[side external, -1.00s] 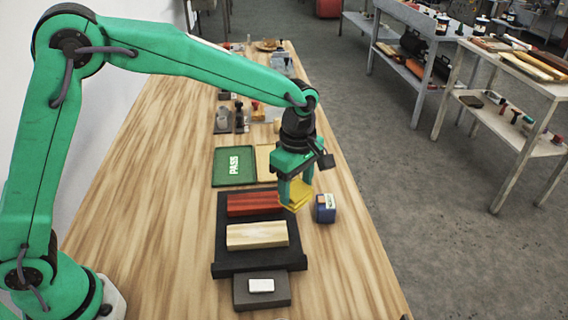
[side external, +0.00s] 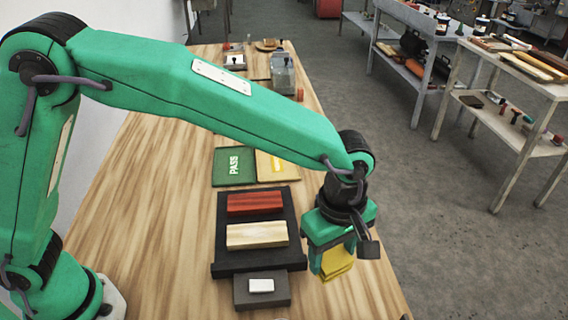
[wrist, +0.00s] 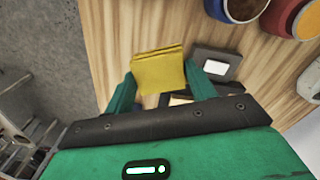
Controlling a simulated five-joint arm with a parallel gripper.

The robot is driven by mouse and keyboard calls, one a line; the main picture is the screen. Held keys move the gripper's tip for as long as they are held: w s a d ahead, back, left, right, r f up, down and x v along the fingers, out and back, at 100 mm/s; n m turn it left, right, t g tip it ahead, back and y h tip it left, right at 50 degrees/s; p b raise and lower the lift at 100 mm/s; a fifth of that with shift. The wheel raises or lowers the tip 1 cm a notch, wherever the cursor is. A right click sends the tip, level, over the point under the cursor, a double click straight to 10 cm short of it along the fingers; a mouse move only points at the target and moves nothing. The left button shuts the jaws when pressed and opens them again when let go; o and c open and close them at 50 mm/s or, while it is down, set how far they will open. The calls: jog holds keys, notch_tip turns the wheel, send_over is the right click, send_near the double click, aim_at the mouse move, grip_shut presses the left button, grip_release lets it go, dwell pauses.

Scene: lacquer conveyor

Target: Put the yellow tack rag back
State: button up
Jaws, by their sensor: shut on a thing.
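The yellow tack rag (side external: 338,268) is a folded yellow pad held in my gripper (side external: 332,262), which is shut on it. In the side view the rag hangs over the right part of the bench, right of the black tray; its exact height is hard to tell. In the wrist view the rag (wrist: 158,72) sits between the two green fingers of my gripper (wrist: 163,88). The blue box seen earlier beside the black tray is hidden behind my gripper in the side view.
The black tray (side external: 225,268) holds a red block (side external: 254,203) and a pale wooden block (side external: 256,236). A grey block (side external: 245,296) with a white pad lies in front. A green PASS mat (side external: 234,168) and a yellow mat (side external: 284,167) lie behind. Cups (wrist: 240,8) stand nearby.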

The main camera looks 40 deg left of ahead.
jog(key=w+a+f, duration=0.1)
jog(key=w+f, duration=0.1)
jog(key=w, duration=0.1)
jog(key=w+a+f, duration=0.2)
jog(key=w, duration=0.2)
jog(key=w+a+f, duration=0.2)
jog(key=w+f, duration=0.1)
jog(key=shift+w+a, duration=0.15)
jog(key=shift+w, duration=0.05)
jog(key=shift+f, duration=2)
jog(key=shift+f, duration=0.15)
jog(key=o, duration=0.9)
notch_tip(320, 180, up, 12)
jog(key=shift+r, duration=0.2)
